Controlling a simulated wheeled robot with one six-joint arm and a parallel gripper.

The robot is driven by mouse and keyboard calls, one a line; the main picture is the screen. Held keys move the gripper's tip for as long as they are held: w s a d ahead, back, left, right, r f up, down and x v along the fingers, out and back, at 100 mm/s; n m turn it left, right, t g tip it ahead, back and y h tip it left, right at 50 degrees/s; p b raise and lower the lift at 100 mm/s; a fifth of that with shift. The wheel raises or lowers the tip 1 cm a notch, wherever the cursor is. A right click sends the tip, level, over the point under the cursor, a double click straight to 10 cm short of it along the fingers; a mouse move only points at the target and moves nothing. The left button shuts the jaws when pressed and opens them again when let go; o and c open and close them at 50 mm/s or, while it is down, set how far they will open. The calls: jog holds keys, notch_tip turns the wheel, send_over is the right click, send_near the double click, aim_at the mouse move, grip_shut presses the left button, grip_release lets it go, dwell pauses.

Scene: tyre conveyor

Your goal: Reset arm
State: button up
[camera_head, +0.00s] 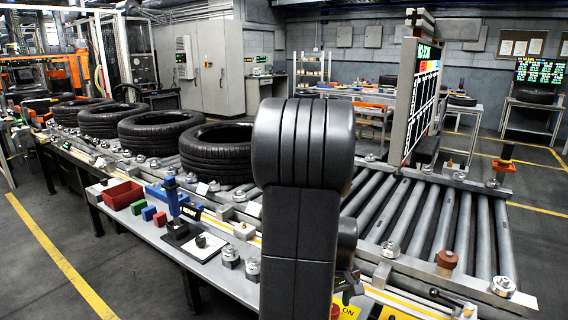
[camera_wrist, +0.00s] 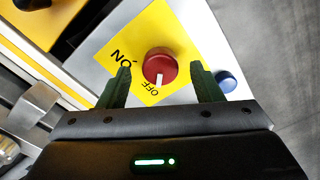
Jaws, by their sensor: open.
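My gripper (camera_wrist: 158,88) shows in the wrist view with its two dark green fingers apart, one on each side of a red round knob (camera_wrist: 160,66). The knob sits on a yellow plate (camera_wrist: 128,42) marked ON and OFF, and its white mark points toward OFF. The fingers look clear of the knob, but their height above it is hard to tell. Part of the yellow ON label (camera_head: 348,312) shows at the bottom beside the arm.
A roller conveyor (camera_head: 462,232) runs to the right, with several tyres (camera_head: 160,130) in a row at left. A shelf along its front holds a red bin (camera_head: 122,195) and a blue stamp-like tool (camera_head: 172,205). A blue button (camera_wrist: 227,81) is right of the knob. Floor is clear at left.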

notch_tip(320, 180, up, 12)
notch_tip(320, 180, down, 14)
jog(key=shift+r, duration=0.1)
jog(key=m, duration=0.2)
jog(key=shift+s+r+m, duration=0.1)
jog(key=shift+r+m, duration=0.05)
jog(key=shift+m, duration=0.15)
jog(key=m, duration=0.6)
jog(key=shift+a, duration=0.1)
jog(key=m, duration=0.5)
jog(key=shift+m, duration=2.3)
